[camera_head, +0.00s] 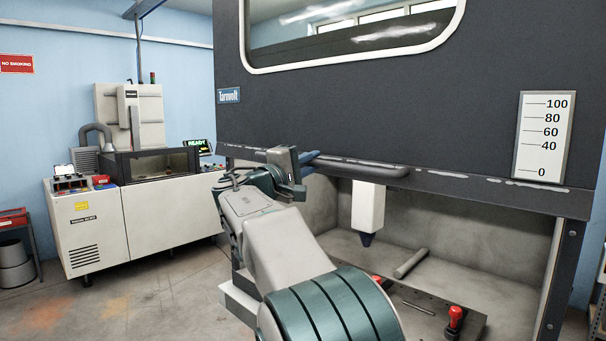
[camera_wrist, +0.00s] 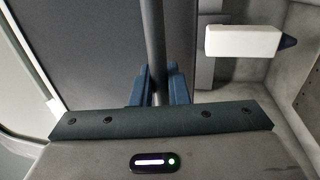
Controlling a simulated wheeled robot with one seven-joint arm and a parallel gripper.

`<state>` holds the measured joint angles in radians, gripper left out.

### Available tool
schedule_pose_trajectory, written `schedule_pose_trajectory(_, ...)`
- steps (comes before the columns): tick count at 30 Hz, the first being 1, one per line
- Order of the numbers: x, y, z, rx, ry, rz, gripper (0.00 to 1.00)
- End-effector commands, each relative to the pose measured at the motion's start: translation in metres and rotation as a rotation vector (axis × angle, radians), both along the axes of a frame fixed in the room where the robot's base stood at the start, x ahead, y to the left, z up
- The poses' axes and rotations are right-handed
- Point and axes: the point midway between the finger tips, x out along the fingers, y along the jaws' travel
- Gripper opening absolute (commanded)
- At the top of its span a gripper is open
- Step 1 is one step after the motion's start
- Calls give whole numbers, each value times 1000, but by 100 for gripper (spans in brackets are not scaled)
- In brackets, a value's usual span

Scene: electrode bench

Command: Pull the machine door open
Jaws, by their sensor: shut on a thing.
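The machine door (camera_head: 370,100) is a large dark grey panel with a white-framed window, standing raised above an open work space. A dark bar handle (camera_head: 365,169) runs along its lower edge. In the wrist view the handle (camera_wrist: 155,40) runs down between the two blue fingers of my gripper (camera_wrist: 160,85). My gripper also shows in the head view (camera_head: 305,162), at the left part of the handle. It is shut on the handle. The fingertips are partly hidden behind my wrist in the head view.
Below the door, a white spindle head (camera_head: 367,208) with a dark tip hangs in the work space. A grey cylinder (camera_head: 411,263) and red-knobbed clamps (camera_head: 455,317) are on the bed. A scale plate (camera_head: 543,137) is on the door's right. Another machine (camera_head: 150,205) stands at left.

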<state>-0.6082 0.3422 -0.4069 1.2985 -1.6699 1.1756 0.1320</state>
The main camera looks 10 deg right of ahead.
Motion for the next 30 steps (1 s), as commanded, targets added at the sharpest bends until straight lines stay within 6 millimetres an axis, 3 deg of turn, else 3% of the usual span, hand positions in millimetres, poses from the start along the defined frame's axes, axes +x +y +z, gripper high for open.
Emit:
schedule_pose_trajectory(13, 0, -1, 5, -1, -1, -2, 0)
schedule_pose_trajectory(14, 0, -1, 5, -1, -1, -2, 23)
schedule_pose_trajectory(15, 0, -1, 5, -1, -1, -2, 33)
schedule_pose_trajectory(25, -1, 1, 3, 0, 0, -1, 33)
schedule_pose_trajectory(30, -13, 17, -3, 1, 0, 2, 33)
